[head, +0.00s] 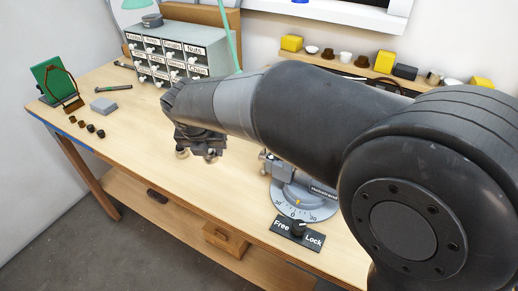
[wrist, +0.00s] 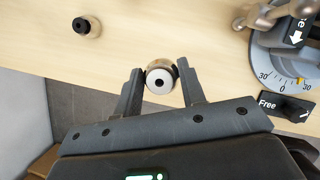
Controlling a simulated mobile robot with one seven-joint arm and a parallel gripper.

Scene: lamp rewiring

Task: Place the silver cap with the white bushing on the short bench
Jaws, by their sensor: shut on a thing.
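In the wrist view, my gripper (wrist: 161,82) is shut on a round cap with a white bushing (wrist: 160,80) and a dark centre hole. Its rim looks tan to grey, so I cannot be sure it is silver. The cap is held above the front part of the wooden workbench (wrist: 40,48). In the head view, my gripper (head: 200,143) is over the workbench, left of the vise, partly hidden by my arm. A wooden surface (head: 345,66) with small objects stands along the back wall; I cannot tell whether this is the short bench.
A second cap with a black bushing (wrist: 86,27) is on the workbench. A vise with a grey dial base (head: 303,207) and Free/Lock panel (head: 297,232) is at the front right. A drawer cabinet (head: 180,52) and green-backed stand (head: 50,78) stand farther left.

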